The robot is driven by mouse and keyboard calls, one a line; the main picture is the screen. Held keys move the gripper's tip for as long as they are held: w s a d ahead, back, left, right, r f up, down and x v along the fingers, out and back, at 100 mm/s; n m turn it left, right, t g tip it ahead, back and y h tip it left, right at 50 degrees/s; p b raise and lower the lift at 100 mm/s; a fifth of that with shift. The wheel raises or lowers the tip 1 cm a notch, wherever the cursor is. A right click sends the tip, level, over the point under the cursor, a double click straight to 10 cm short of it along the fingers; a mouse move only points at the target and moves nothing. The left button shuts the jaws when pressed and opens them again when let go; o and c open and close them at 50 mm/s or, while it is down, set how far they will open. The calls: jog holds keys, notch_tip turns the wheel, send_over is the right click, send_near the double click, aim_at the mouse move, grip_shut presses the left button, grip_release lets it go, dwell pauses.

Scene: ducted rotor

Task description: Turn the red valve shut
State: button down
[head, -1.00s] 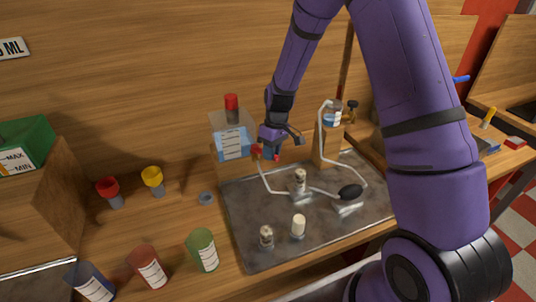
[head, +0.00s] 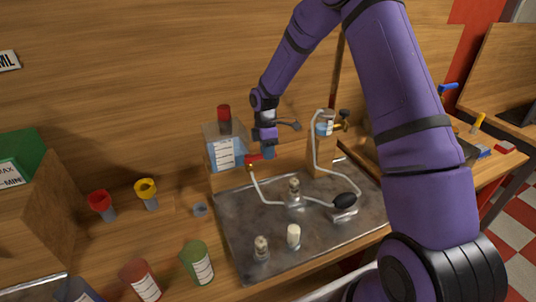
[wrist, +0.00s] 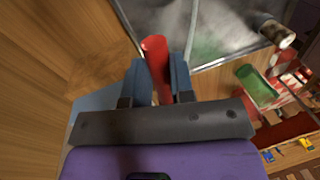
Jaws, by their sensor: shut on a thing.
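The red valve (head: 253,159) sits low on the front of a clear tank (head: 224,148) with blue liquid, at the back left of the metal tray. A white tube runs from there. My gripper (head: 268,153) comes down onto the valve from above. In the wrist view, the red valve handle (wrist: 155,55) stands between the two blue-grey fingers of my gripper (wrist: 156,80), which are shut on it. The handle's far end sticks out past the fingertips. The valve's stem is hidden.
A metal tray (head: 235,240) carries burners, tubing and a black bulb (head: 345,200). A second vessel (head: 324,124) stands on a wooden block to the right. Red (head: 101,203) and yellow (head: 146,190) funnels and several cups, one green (head: 197,262), stand to the left.

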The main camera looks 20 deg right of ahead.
jog(key=shift+w+n, duration=0.5)
jog(key=shift+n, duration=0.3)
jog(key=c, duration=1)
grip_release()
jog(key=r, duration=0.3)
jog(key=w+r, duration=0.1)
jog(key=r, duration=0.3)
jog(key=w+r, duration=0.1)
jog(key=r, duration=0.2)
jog(key=shift+w+r, duration=0.1)
jog(key=shift+r, duration=0.25)
